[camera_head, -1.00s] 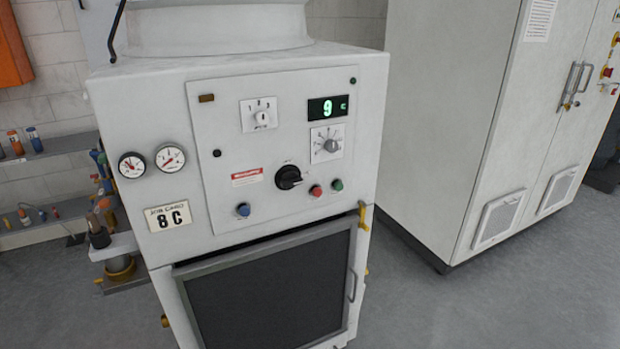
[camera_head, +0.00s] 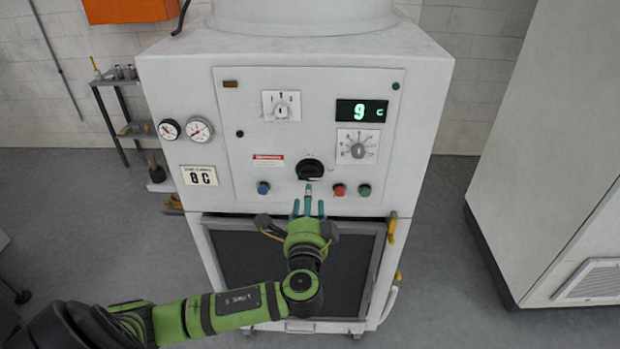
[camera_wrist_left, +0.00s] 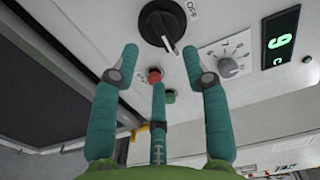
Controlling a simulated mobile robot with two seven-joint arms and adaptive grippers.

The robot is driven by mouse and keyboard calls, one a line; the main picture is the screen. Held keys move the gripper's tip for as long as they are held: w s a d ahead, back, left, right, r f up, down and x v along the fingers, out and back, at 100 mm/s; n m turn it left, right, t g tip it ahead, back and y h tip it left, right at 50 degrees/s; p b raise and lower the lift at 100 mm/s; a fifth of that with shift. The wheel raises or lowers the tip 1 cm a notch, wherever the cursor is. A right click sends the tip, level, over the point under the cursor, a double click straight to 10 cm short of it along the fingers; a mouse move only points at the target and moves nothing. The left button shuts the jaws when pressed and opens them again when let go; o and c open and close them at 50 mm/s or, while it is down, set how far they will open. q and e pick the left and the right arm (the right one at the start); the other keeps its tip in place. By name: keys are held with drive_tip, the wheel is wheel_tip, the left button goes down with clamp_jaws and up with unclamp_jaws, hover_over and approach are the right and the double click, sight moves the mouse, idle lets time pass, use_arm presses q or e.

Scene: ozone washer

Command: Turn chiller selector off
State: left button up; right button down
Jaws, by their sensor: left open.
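The chiller's white front panel (camera_head: 230,130) faces me in the head view. A black rotary selector (camera_head: 310,169) sits at its lower middle; it also shows in the left wrist view (camera_wrist_left: 162,25), with an OFF label (camera_wrist_left: 192,10) beside it. Its pointer there aims down and to the right, away from that label. My left gripper (camera_head: 308,195) is just below the selector, its teal fingers pointing up at it. In the left wrist view its fingers (camera_wrist_left: 160,70) are spread and empty, with the selector beyond the tips. My right gripper is not in view.
A blue button (camera_head: 263,188), a red button (camera_head: 339,190) and a green button (camera_head: 364,190) flank the fingers. A small white dial (camera_head: 357,147) sits under the green display (camera_head: 361,111) reading 9. A large white cabinet (camera_head: 560,150) stands to the right.

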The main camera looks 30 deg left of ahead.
sight(310, 180)
use_arm(q)
drive_tip(key=shift+w+a+r+p, duration=0.25)
drive_tip(key=shift+w+a+p, duration=0.15)
drive_tip(key=shift+w+a, duration=0.5)
drive_tip(key=p+x, duration=0.1)
drive_tip(key=x, duration=0.2)
drive_tip(key=shift+w+f, duration=0.15)
drive_tip(key=shift+w, duration=0.15)
drive_tip(key=shift+w+a, duration=0.1)
drive_tip(key=shift+w, duration=0.15)
drive_tip(key=shift+w+a+f, duration=0.1)
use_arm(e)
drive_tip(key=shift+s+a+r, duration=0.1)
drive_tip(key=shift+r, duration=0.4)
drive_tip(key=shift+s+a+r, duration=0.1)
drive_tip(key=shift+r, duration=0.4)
use_arm(q)
clamp_jaws()
